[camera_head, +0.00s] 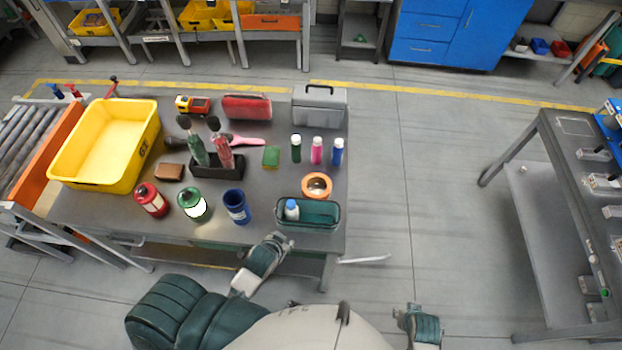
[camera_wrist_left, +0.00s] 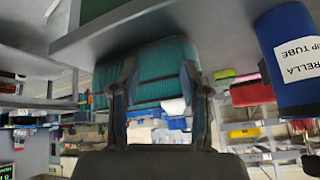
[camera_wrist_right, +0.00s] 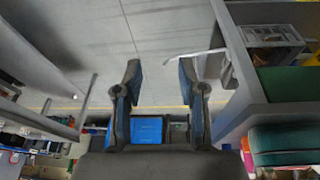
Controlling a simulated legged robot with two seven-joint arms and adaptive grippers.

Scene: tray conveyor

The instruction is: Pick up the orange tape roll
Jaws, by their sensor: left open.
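The orange tape roll (camera_head: 306,188) lies on the grey workbench (camera_head: 255,228) in the head view, just behind a teal open bin (camera_head: 308,224) holding a blue-and-white bottle (camera_head: 292,209). My left gripper (camera_head: 278,240) is at the bench's front edge, left of and in front of the bin. In the left wrist view, my left gripper (camera_wrist_left: 160,92) is open and empty, with the teal bin (camera_wrist_left: 150,72) beyond its fingers. The roll cannot be made out there. My right gripper (camera_head: 408,308) is low, right of the bench. The right wrist view shows it (camera_wrist_right: 160,85) open and empty.
Three small bottles (camera_head: 317,151) and a grey case (camera_head: 319,107) are behind the roll. A yellow tote (camera_head: 151,135) is far left.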

